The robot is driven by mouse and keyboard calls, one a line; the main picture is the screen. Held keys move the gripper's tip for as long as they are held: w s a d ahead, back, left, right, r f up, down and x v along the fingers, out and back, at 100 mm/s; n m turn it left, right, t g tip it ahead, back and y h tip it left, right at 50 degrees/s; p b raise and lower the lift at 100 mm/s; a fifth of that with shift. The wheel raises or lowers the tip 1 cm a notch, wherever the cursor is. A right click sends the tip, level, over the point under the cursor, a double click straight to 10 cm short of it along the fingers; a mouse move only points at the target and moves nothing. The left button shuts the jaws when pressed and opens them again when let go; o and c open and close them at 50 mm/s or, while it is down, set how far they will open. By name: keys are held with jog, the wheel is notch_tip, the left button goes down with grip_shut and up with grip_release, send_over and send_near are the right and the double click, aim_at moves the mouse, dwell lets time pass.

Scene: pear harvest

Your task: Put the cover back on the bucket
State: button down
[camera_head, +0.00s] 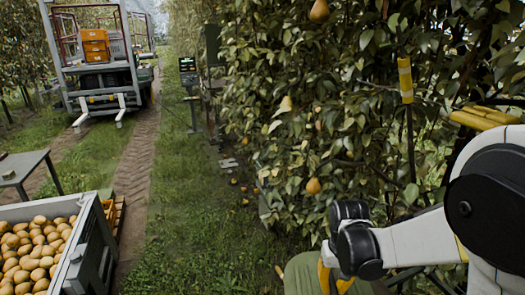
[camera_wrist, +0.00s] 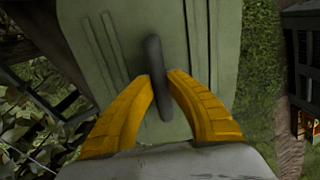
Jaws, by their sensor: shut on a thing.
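The cover is a flat, pale green lid with raised ribs. It fills much of the wrist view (camera_wrist: 215,50), and part of it shows at the bottom of the head view (camera_head: 300,274). A dark bar handle (camera_wrist: 153,52) stands on its middle. My gripper (camera_wrist: 161,82) has its two yellow fingers closed on this handle, one on each side. In the head view my gripper (camera_head: 334,281) is at the bottom edge, over the cover. I cannot make out the bucket; whether it is under the cover is hidden.
A pear hedge (camera_head: 330,110) rises close behind my gripper. A grey crate (camera_head: 92,250) full of pears stands at the lower left, near a small table (camera_head: 28,165). A trailer with orange crates (camera_head: 95,45) is further back. Grass (camera_head: 190,230) lies open between.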

aim_at(333, 286)
notch_tip(333, 286, up, 7)
jog(key=p, duration=0.4)
jog(key=shift+r, duration=0.15)
notch_tip(333, 286, down, 8)
jog(key=b, duration=0.5)
